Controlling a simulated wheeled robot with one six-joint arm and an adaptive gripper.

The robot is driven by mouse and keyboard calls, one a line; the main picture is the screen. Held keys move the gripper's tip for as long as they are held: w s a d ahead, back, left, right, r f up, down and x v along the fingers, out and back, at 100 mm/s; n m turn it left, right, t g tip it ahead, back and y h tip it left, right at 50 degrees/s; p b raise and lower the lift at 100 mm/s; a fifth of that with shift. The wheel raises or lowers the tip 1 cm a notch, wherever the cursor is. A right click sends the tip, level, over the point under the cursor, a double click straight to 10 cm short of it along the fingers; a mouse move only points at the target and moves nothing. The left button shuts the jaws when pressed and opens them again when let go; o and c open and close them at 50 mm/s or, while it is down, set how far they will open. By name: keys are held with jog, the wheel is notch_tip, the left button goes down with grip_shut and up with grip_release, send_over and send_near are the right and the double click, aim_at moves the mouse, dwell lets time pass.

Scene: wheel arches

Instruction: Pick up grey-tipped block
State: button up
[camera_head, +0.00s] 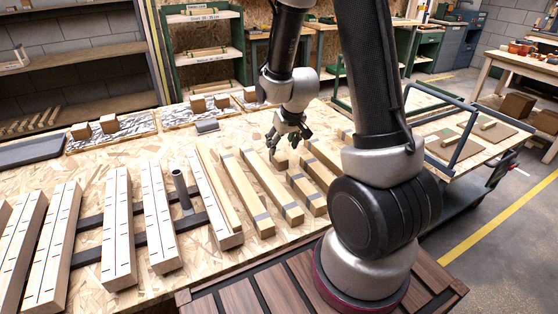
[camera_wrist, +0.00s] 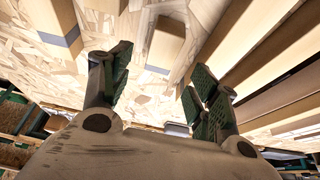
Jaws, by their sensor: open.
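Several pale wooden blocks with grey ends or bands lie on the chipboard table; one long one (camera_head: 272,186) is near the middle in the head view. A short block (camera_head: 281,161) lies just below my gripper (camera_head: 290,142). In the wrist view my gripper (camera_wrist: 158,68) is open, its green-padded fingers apart. A wooden block with a grey tip (camera_wrist: 165,42) shows in the gap between them, with no clear contact. Another block with a grey band (camera_wrist: 60,38) is at the upper left. The exact height of my fingers above the table cannot be told.
Long slotted beams (camera_head: 118,230) lie at the left, with a dark upright tube (camera_head: 181,188) among them. Foil-lined trays (camera_head: 112,130) with small blocks stand behind. A cart (camera_head: 468,135) with boards is at the right. Bare chipboard (camera_head: 150,160) shows between the trays and beams.

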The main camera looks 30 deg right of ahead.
aim_at(279, 155)
jog(key=x, duration=0.7)
jog(key=shift+s+f, duration=0.1)
jog(key=shift+s, duration=0.1)
jog(key=c, duration=1.1)
